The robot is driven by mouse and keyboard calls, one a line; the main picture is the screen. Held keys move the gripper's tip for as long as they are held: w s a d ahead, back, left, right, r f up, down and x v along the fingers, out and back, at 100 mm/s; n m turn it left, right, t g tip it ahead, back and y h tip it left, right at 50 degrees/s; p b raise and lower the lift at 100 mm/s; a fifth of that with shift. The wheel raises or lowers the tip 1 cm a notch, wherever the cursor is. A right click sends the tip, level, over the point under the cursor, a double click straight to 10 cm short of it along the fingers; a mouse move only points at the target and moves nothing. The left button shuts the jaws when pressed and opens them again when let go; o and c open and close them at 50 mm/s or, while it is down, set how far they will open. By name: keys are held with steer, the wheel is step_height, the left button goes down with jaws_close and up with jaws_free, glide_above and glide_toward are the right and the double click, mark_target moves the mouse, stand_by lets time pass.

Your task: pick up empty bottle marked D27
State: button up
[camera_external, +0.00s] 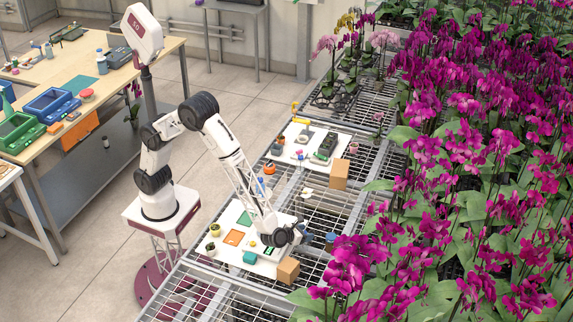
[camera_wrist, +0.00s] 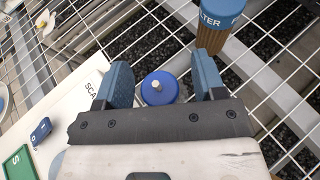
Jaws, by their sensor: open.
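My gripper (camera_wrist: 157,85) is open, with its two blue fingers apart in the wrist view. Between and just beyond the fingertips is a round blue object with a small pale knob at its centre (camera_wrist: 159,87), seen from above. It may be a bottle, but no D27 mark can be read on it. The fingers do not clearly touch it. In the external view my gripper (camera_external: 303,234) is low by the right edge of the near white board, and the arm hides much of that spot.
A brown jar with a blue lid ending in "LTER" (camera_wrist: 222,15) stands close beyond the right finger. The white board (camera_wrist: 62,98) lies at left, with a blue tag (camera_wrist: 41,130) and a green square (camera_wrist: 19,163). A cardboard box (camera_external: 288,270) is nearby. Open wire mesh surrounds this.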

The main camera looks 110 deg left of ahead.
steer(key=shift+w+a+f, duration=0.2)
steer(key=shift+w+a, duration=0.05)
steer(key=shift+a, duration=0.1)
stand_by(0.3)
steer(key=c, duration=1.2)
steer(key=shift+o, duration=0.2)
steer(key=shift+r, duration=0.1)
step_height(320, 180, up, 10)
stand_by(0.4)
